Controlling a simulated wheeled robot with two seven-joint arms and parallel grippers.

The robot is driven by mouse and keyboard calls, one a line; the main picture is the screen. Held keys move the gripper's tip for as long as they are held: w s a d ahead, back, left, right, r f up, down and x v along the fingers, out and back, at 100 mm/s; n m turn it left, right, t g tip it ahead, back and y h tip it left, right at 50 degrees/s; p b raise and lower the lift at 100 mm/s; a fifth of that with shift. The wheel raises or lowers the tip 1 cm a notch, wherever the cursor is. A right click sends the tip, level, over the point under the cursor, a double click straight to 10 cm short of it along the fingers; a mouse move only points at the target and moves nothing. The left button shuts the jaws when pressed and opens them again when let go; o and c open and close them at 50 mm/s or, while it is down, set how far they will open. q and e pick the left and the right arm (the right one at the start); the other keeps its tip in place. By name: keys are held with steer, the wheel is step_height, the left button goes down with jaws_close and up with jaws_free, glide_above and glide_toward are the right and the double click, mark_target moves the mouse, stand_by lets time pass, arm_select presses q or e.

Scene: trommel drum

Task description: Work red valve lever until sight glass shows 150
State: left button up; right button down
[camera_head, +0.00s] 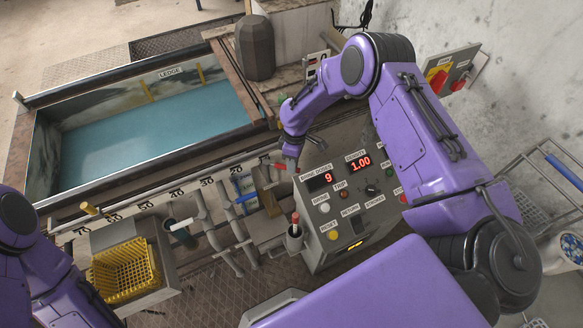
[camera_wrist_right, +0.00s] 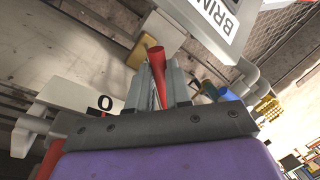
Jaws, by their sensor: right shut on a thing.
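My right gripper (camera_head: 291,163) reaches down at the back left corner of the control box, its fingers small and partly hidden by the arm. In the right wrist view its fingers (camera_wrist_right: 162,82) are closed around a red tapered handle (camera_wrist_right: 155,58), which I take to be the red valve lever. The control box (camera_head: 321,243) has red displays reading 9 for brine doses and 1.00 for density. I cannot make out a sight glass reading. My left gripper is out of view; only purple arm parts show.
A water tank (camera_head: 150,128) with a ledge label lies behind a numbered scale rail. A yellow basket (camera_head: 126,270) stands at front left. Pipes (camera_head: 216,240) and a cup with a red-topped tool (camera_head: 295,237) stand left of the box. A dark canister (camera_head: 255,47) stands behind.

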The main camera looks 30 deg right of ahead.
steer(key=shift+w+d, duration=0.15)
stand_by(0.3)
steer(key=c, duration=1.1)
jaws_free()
steer(key=shift+o, duration=0.2)
step_height(320, 180, up, 10)
steer(key=w+d, duration=0.1)
steer(key=shift+w+d+r, duration=0.2)
